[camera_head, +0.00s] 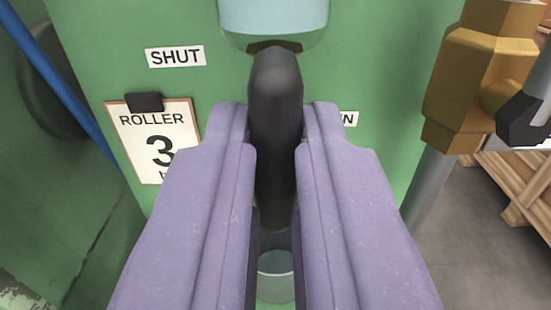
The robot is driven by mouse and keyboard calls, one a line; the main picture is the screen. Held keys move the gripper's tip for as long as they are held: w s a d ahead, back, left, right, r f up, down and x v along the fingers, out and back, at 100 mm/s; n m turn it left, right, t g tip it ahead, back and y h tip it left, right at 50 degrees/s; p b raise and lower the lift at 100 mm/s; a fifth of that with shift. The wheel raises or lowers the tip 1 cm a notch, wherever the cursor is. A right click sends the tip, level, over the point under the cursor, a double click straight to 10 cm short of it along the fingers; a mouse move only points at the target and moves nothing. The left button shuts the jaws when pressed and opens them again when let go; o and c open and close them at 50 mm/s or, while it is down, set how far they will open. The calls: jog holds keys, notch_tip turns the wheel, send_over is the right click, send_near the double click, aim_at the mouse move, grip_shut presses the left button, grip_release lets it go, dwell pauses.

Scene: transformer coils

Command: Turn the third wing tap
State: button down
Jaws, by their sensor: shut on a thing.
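The black wing (275,80) of the tap stands upright in the picture, in front of the green panel. It sits just below a pale blue rounded part (274,14), which is cut off by the top edge. My gripper (275,130), with two purple fingers, is shut on the black wing, one finger on each side. The fingers hide part of the wing's lower end. A "SHUT" label (175,56) is on the panel to the upper left. Another label (349,119), mostly hidden behind the right finger, shows only an "N".
A clipboard sign (152,140) reading "ROLLER 3" hangs left of the fingers. A brass fitting (466,80) on a grey pipe stands close on the right. A blue hose (62,85) runs down the left. A wooden pallet (515,180) is on the floor behind right.

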jog(key=shift+f, duration=0.1)
dwell(0.3)
jog(key=c, duration=1.1)
grip_release()
jog(key=shift+c, duration=0.2)
jog(key=s+p, duration=0.1)
jog(key=s, duration=0.7)
jog(key=shift+d, duration=0.15)
